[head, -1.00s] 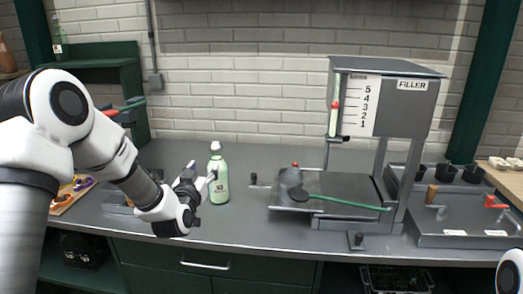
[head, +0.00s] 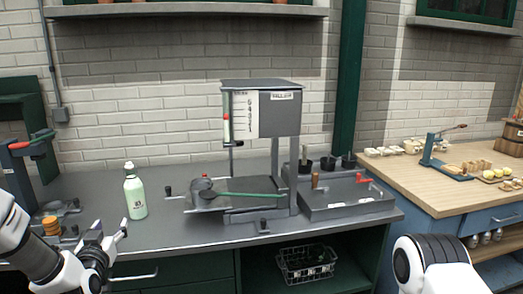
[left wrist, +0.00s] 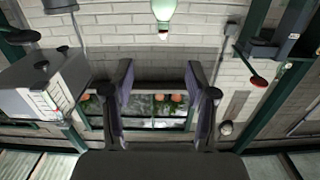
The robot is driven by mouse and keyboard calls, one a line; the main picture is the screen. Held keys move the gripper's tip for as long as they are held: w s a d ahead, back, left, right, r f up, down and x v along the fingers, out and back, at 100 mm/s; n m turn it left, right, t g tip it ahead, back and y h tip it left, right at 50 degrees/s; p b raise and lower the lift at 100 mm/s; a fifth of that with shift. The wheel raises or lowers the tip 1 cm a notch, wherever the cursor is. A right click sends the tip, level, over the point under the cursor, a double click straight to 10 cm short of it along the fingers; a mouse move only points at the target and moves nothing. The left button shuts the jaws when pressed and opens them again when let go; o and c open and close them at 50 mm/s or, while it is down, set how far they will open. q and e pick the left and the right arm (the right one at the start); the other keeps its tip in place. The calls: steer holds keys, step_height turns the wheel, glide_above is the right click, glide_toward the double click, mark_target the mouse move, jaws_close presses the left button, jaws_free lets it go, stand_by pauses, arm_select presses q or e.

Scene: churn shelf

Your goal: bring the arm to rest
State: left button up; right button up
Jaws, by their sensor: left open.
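My left gripper (head: 109,236) is at the lower left of the head view, in front of the counter. Its jaws are open and empty, and the left wrist view (left wrist: 160,82) shows clear space between the two fingers. A green bottle with a white cap (head: 135,196) stands upright on the counter, just beyond the left gripper and apart from it. The bottle shows upside down at the top of the left wrist view (left wrist: 163,12). Part of my right arm (head: 436,265) shows at the lower right; its gripper is out of view.
The grey filler machine (head: 278,118) stands mid-counter, with a green-handled paddle (head: 240,194) on its front. A grey tray (head: 345,197) with dark cups is right of it. A wire basket (head: 306,262) sits below. A wooden-topped bench (head: 425,185) is at right.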

arm_select(q)
steer(key=s+d+f+m+g+h, duration=0.1)
steer(key=s+d+f+g, duration=0.3)
steer(key=f, duration=0.6)
steer(key=s+d+f+m+g+h, duration=0.1)
steer(key=s+d+f, duration=0.1)
steer(key=s+f, duration=0.6)
steer(key=s+d+f+m+g+h, duration=0.1)
steer(key=s+d+f+g, duration=0.25)
steer(key=f, duration=0.85)
steer(key=s+d+f+g, duration=0.1)
steer(key=s+f+g, duration=0.2)
steer(key=s, duration=0.8)
steer(key=s+d+f+g, duration=0.2)
steer(key=s+f+g, duration=0.1)
steer(key=s, duration=0.8)
steer(key=shift+s+d+f+n+g+h, duration=0.15)
steer(key=shift+s+f+n+g+h, duration=0.2)
steer(key=shift+g, duration=0.5)
